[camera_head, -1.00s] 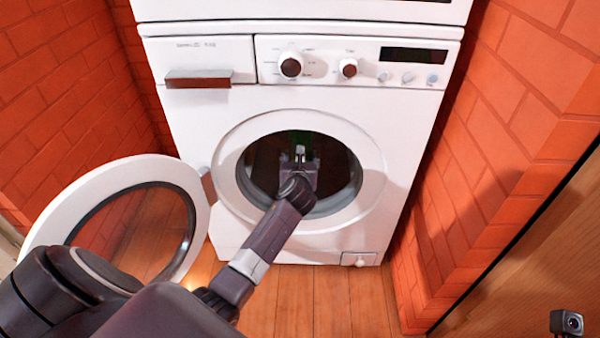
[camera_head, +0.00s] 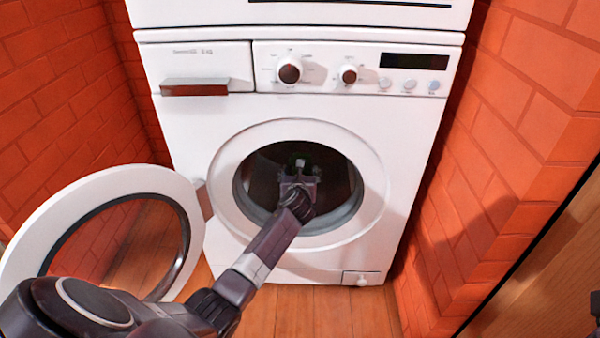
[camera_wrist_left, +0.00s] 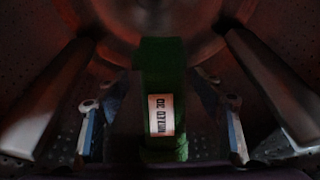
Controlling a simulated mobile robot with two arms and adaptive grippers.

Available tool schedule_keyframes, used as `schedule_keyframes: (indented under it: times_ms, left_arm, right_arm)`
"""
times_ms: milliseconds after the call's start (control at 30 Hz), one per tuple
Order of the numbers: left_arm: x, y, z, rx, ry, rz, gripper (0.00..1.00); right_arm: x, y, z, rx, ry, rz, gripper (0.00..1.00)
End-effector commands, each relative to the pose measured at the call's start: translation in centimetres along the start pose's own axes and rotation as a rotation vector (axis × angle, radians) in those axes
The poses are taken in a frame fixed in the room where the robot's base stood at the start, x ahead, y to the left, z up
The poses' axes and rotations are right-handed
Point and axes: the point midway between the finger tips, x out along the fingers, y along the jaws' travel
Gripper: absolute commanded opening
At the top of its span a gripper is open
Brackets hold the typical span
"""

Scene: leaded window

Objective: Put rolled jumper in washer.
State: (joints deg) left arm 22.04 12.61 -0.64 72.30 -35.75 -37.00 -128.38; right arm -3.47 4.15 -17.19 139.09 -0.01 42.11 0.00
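The washer (camera_head: 190,125) stands ahead with its round door (camera_head: 40,225) swung open to the left. My left arm reaches through the round opening, and my left gripper (camera_head: 302,163) is inside the dark drum (camera_head: 340,190). The rolled jumper is a dark green roll with a white label (camera_wrist_left: 160,115), in the middle of the left wrist view between the fingers of my left gripper (camera_wrist_left: 163,125). A gap shows on each side between the jumper and the fingers, so the gripper looks open. In the head view the jumper is barely visible in shadow. My right gripper is not in view.
The opening's white rim (camera_head: 375,190) surrounds my left arm. Orange brick walls stand close on the left (camera_head: 60,80) and right (camera_head: 500,160). Wooden floor (camera_head: 320,310) shows below the washer. A drawer handle (camera_head: 195,88) and knobs (camera_head: 289,71) are above the opening.

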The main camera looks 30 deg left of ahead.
Motion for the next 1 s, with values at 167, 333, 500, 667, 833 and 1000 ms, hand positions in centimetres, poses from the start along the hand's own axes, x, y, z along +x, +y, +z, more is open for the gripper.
schedule_keyframes:
  times_ms: [167, 333, 500, 667, 833, 1000]
  left_arm:
    - [0.0, 0.0, 0.0, 0.0, 0.001, 0.0, 0.73]
    - [0.0, 0.0, -0.3, 0.0, 0.005, 0.001, 0.73]
    - [-0.7, 0.1, -0.3, 0.001, 0.003, 0.002, 0.73]
    - [-2.7, 0.1, -0.2, 0.0, 0.001, 0.0, 0.73]
    - [-5.6, 0.0, -0.2, 0.001, 0.001, 0.0, 0.73]
    - [-8.6, 0.0, -0.1, 0.001, 0.001, -0.001, 0.73]
  right_arm:
    - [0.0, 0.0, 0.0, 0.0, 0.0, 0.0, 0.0]
    - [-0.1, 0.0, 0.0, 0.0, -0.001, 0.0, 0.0]
    - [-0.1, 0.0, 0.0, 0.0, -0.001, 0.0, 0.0]
    - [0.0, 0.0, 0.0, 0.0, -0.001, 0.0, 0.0]
    - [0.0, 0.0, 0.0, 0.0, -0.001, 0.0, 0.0]
    - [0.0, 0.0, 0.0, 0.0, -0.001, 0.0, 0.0]
